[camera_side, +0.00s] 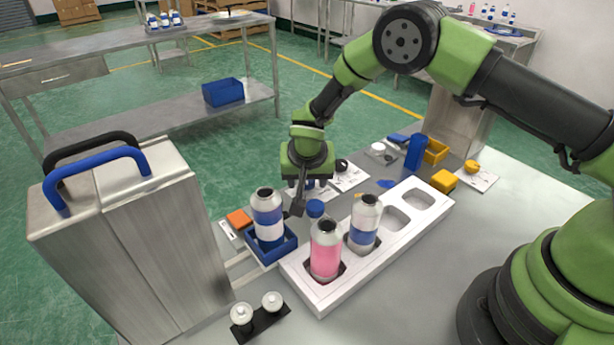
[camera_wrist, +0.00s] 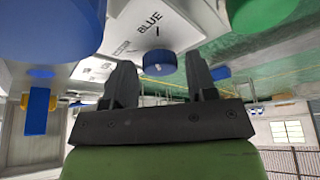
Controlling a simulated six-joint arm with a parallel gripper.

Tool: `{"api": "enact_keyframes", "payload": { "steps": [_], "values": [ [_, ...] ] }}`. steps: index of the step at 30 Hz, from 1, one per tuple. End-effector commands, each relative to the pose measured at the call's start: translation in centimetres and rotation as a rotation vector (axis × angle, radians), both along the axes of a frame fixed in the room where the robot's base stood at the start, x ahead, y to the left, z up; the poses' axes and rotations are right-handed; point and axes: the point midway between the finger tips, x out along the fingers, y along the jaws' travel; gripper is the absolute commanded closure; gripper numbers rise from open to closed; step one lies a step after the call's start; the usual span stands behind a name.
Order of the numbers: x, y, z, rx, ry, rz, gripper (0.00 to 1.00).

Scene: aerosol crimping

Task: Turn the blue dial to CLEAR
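The blue dial (camera_wrist: 159,62) shows in the wrist view on a white label plate (camera_wrist: 172,28). The word BLUE is printed on the plate, with a short dark tick between it and the dial. Other print to the left is too small to read surely. My gripper (camera_wrist: 159,62) is open, its dark fingers on either side of the dial in that view. I cannot tell whether they touch it. In the side view my gripper (camera_side: 298,200) points down beside the white rack and largely hides the dial area.
A white rack (camera_side: 375,258) holds a pink-filled bottle (camera_side: 325,252) and a blue-banded bottle (camera_side: 364,225). Another bottle (camera_side: 268,218) stands in a blue tray (camera_side: 284,250) close to my gripper. A blue cap (camera_side: 315,208) is just right of the fingers. A metal case (camera_side: 130,240) stands left.

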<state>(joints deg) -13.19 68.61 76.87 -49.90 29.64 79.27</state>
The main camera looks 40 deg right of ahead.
Motion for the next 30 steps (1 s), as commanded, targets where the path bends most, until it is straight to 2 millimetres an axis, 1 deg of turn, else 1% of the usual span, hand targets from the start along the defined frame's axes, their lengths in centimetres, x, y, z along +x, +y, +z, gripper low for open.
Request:
{"api": "enact_keyframes", "payload": {
  "steps": [1,2,3,5,11,17,23,30],
  "values": [
    [0.00,0.00,0.01,0.000,0.000,0.000,0.60],
    [-0.01,0.00,0.02,0.000,0.000,0.000,0.67],
    [-0.01,0.00,0.02,0.000,0.000,0.000,0.76],
    [-0.01,0.00,0.02,0.000,0.000,0.000,0.89],
    [-0.02,0.00,0.04,0.000,0.000,0.008,0.89],
    [-0.05,-0.08,0.06,0.000,0.000,0.065,0.89],
    [-0.09,-0.19,0.09,-0.001,0.000,0.196,0.89],
    [-0.15,-0.34,0.09,0.000,0.000,0.399,0.88]
  ]
}}
